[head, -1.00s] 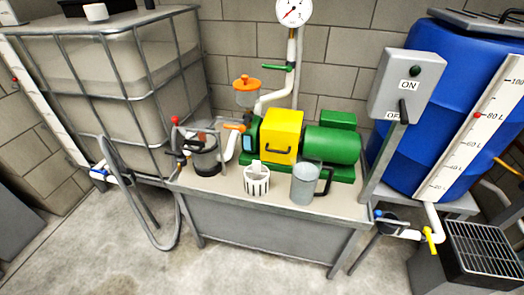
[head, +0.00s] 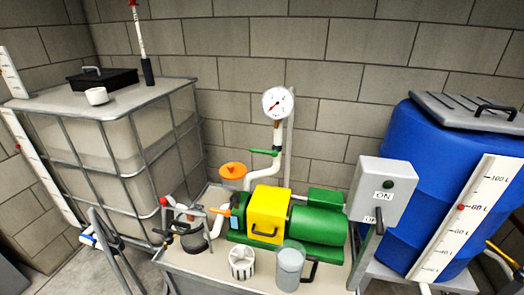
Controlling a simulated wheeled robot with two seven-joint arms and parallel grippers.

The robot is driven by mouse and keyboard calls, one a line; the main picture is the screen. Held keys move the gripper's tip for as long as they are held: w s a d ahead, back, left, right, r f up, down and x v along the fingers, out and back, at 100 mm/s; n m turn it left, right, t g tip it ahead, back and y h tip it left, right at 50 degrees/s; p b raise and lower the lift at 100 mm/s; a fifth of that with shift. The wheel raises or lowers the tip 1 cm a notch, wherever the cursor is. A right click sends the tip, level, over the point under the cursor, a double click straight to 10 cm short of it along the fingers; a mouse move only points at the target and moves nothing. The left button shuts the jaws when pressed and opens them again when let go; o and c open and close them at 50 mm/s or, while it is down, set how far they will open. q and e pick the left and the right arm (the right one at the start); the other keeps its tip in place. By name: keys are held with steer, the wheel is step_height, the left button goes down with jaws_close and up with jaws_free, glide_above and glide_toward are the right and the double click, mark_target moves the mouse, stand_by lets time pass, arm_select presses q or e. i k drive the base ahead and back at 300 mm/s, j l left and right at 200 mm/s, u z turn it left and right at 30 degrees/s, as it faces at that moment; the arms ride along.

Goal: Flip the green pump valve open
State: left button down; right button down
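The green pump valve handle (head: 264,152) is a small green lever on the white vertical pipe below the round pressure gauge (head: 278,102). It lies roughly horizontal, pointing left across the pipe. The green pump (head: 318,223) with its yellow cover (head: 268,213) sits on the grey table below and to the right of the valve. Neither of my grippers shows in the head view.
A white basket (head: 241,264) and a grey jug (head: 289,268) stand at the table's front. A caged tank (head: 125,152) is at left. A grey switch box (head: 382,190) and blue barrel (head: 440,165) are at right.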

mark_target(274, 153)
steer(key=i+j, duration=0.15)
steer(key=j, duration=0.25)
steer(key=i+j, duration=0.1)
steer(key=j, duration=0.3)
steer(key=i+j+u, duration=0.1)
steer(key=j, duration=0.3)
steer(key=i+j, duration=0.2)
steer(key=j, duration=0.2)
steer(key=i+j, duration=0.15)
steer(key=j, duration=0.25)
